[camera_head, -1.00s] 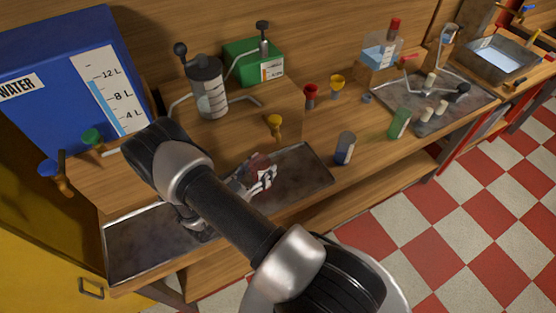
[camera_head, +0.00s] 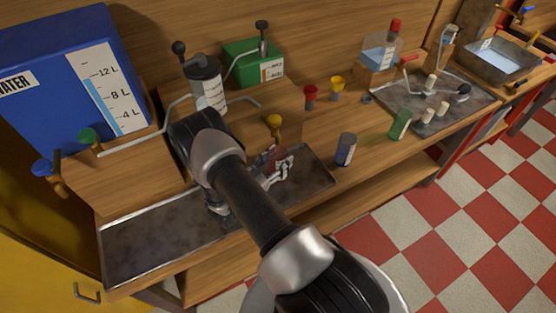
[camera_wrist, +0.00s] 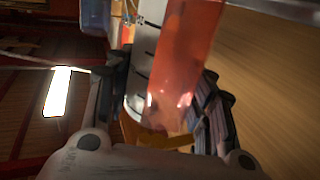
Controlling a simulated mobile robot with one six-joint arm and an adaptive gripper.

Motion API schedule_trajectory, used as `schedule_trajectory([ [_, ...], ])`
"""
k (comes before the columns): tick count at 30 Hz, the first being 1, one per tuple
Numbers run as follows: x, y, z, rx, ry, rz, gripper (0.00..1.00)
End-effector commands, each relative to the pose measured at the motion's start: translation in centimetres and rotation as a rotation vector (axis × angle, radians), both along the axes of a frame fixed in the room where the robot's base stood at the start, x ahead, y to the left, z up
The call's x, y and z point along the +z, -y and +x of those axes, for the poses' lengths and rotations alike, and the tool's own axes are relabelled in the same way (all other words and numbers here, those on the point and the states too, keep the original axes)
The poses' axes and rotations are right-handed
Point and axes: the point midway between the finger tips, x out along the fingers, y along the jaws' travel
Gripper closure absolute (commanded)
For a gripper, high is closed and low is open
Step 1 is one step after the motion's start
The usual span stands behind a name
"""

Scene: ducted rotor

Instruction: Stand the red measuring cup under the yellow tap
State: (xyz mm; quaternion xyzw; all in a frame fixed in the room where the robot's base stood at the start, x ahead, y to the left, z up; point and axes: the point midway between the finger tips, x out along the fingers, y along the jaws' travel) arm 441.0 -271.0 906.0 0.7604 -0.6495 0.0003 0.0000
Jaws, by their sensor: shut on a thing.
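My gripper (camera_head: 280,170) is shut on the red measuring cup (camera_head: 268,156), mostly hidden by the fingers and arm in the head view. In the wrist view the cup (camera_wrist: 188,55) is translucent red with a pale marked scale strip, between the two fingers of my gripper (camera_wrist: 165,105). The yellow tap (camera_head: 274,121) sticks out from the wooden box front, just above the cup in the head picture. The cup is over or on the right part of the metal tray (camera_head: 318,180). I cannot tell whether its base touches the tray.
A blue cup (camera_head: 345,149) stands right of the tray and a green cup (camera_head: 399,125) further right. A blue water tank (camera_head: 50,85) with a green tap (camera_head: 87,138) and a blue tap (camera_head: 43,169) is at left. The tray's left part is clear.

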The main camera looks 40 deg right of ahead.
Motion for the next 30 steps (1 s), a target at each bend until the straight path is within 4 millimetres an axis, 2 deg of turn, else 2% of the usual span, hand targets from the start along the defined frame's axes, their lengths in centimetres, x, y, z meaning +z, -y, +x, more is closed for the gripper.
schedule_trajectory([
  [16, -1.7, 0.0, -0.2, 0.001, -0.003, 0.007, 0.75],
  [17, -1.7, 0.0, -0.2, 0.001, -0.003, 0.008, 0.49],
  [25, -1.8, 0.0, -0.1, 0.001, -0.002, 0.008, 0.31],
  [30, -1.8, 0.0, -0.1, 0.002, -0.001, 0.008, 0.31],
])
